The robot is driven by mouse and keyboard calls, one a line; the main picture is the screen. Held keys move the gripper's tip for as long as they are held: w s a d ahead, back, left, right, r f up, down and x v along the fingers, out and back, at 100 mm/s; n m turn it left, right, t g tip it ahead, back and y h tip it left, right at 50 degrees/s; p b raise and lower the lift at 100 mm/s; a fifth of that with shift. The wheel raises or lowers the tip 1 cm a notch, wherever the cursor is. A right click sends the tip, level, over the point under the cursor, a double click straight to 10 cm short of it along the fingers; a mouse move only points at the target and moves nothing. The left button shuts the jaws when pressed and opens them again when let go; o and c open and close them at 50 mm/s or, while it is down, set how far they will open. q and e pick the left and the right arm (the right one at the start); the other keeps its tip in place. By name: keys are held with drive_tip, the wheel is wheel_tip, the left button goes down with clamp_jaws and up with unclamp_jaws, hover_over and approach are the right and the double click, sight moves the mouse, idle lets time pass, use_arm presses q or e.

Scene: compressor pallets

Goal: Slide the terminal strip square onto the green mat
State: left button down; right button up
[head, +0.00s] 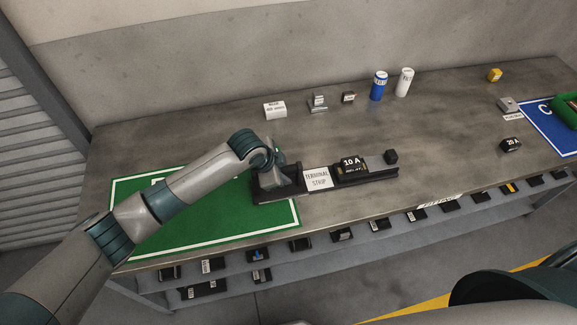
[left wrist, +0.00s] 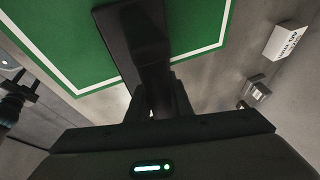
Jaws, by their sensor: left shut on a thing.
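The terminal strip (head: 317,179) is a long black bar with a white label in the head view. Its left end lies over the right part of the green mat (head: 200,219), and the rest extends right across the grey table. A block marked 10 A (head: 351,164) sits on the strip. My left gripper (head: 272,177) is at the strip's left end, shut on it. In the left wrist view the fingers (left wrist: 160,105) close around the dark strip (left wrist: 125,35), with the mat (left wrist: 75,45) beneath. My right gripper is not in view.
A white box (head: 274,110), small grey parts, a blue can (head: 379,86) and a white can (head: 404,82) stand behind the strip. A 20 A block (head: 511,144) and a blue mat (head: 548,125) lie farther right.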

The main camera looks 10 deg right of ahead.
use_arm(q)
drive_tip(key=shift+a+p, duration=1.1)
drive_tip(key=shift+a, duration=1.8)
drive_tip(key=shift+a+p, duration=0.75)
drive_tip(key=shift+a, duration=2.05)
drive_tip(key=shift+a+f+p, duration=0.15)
drive_tip(key=shift+a+p, duration=0.3)
drive_tip(key=shift+a, duration=2.3)
drive_tip(key=shift+a+f, duration=0.1)
drive_tip(key=shift+a, duration=3)
drive_tip(key=c, duration=1.5)
unclamp_jaws()
